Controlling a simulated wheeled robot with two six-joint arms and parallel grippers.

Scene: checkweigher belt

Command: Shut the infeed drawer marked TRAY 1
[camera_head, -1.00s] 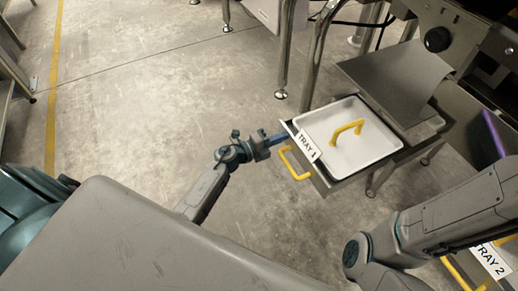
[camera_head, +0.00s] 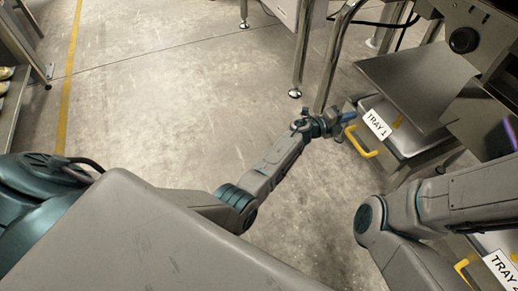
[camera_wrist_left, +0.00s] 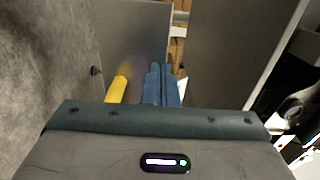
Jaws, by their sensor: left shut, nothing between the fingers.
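The infeed drawer has a white label reading TRAY 1 (camera_head: 377,124) on its front and a yellow handle (camera_head: 360,142). A short strip of its white tray (camera_head: 408,141) shows between the front and the grey sloping plate, so the drawer stands partly out. My left gripper (camera_head: 346,117) is shut and empty, its blue fingers at the left end of the drawer front. In the left wrist view the shut fingers (camera_wrist_left: 161,86) point at the front, with the yellow handle (camera_wrist_left: 117,90) beside them. Contact is not clear. My right gripper is out of view.
The grey plate (camera_head: 418,82) overhangs the drawer. A metal leg (camera_head: 331,62) stands just behind my left gripper. A second drawer labelled TRAY 2 (camera_head: 503,267) is at lower right, near my right arm. The floor on the left is clear.

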